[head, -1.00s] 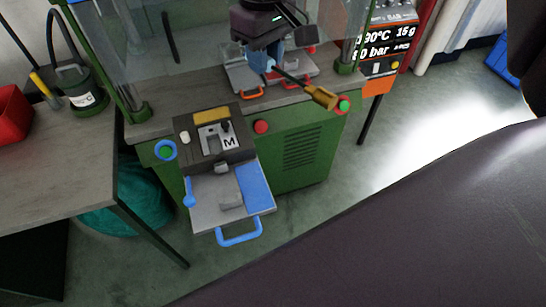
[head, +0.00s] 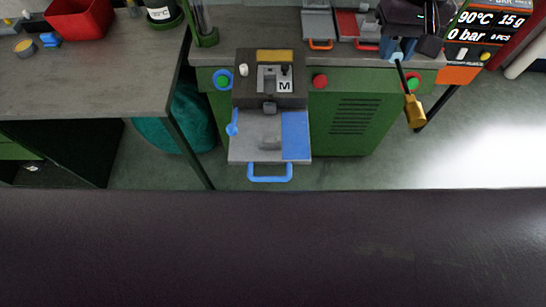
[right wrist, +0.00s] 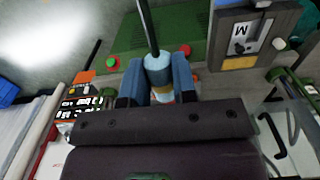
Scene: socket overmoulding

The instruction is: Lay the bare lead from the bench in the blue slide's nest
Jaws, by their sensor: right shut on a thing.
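The bare lead (head: 404,78) is a black cable with a light blue piece at one end and a brass-coloured piece at the other. My right gripper (head: 398,52) is shut on the light blue end, which also shows between the fingers in the right wrist view (right wrist: 157,66). The cable hangs down with the brass end low, in front of the machine's right side. The blue slide (head: 242,146), with a blue handle and blue panel, is pulled out at the machine's front, left of the gripper. A small grey block stands on it; the nest's shape is unclear. My left gripper is out of view.
A black housing marked M (head: 262,95) stands behind the slide. Push buttons sit on the green machine front (head: 340,130). A red-handled slide (head: 357,28) is at the back. A grey bench (head: 100,80) with a red bin (head: 80,18) is at left.

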